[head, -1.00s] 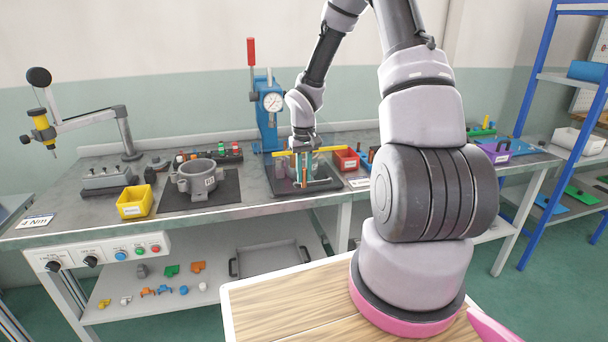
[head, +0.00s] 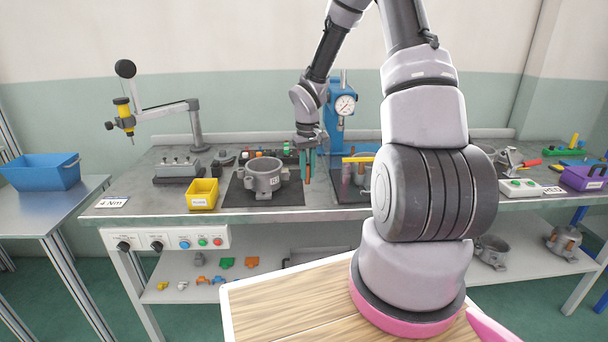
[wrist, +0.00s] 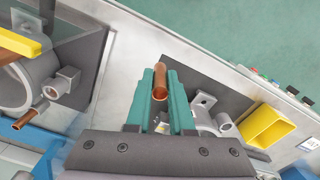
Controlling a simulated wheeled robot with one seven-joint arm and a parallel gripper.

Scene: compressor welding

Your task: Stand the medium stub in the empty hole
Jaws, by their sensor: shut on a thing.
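The medium stub, a copper tube (wrist: 160,80), is gripped between the teal fingertips of my gripper (wrist: 160,100), its round open end towards the wrist camera. In the head view my gripper (head: 309,165) hangs over the bench with the copper stub (head: 307,173) upright in it. It is just right of a grey ring-shaped housing (head: 263,178) on a dark mat. This housing (wrist: 205,118) shows only partly in the wrist view, behind the right finger. I cannot make out which hole is the empty one.
A yellow bin (head: 202,194) stands left of the housing. To the right, a fixture with a yellow bar (head: 358,159) stands before a blue press (head: 341,110); copper tubing (wrist: 30,118) shows there in the wrist view. My arm hides part of the bench.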

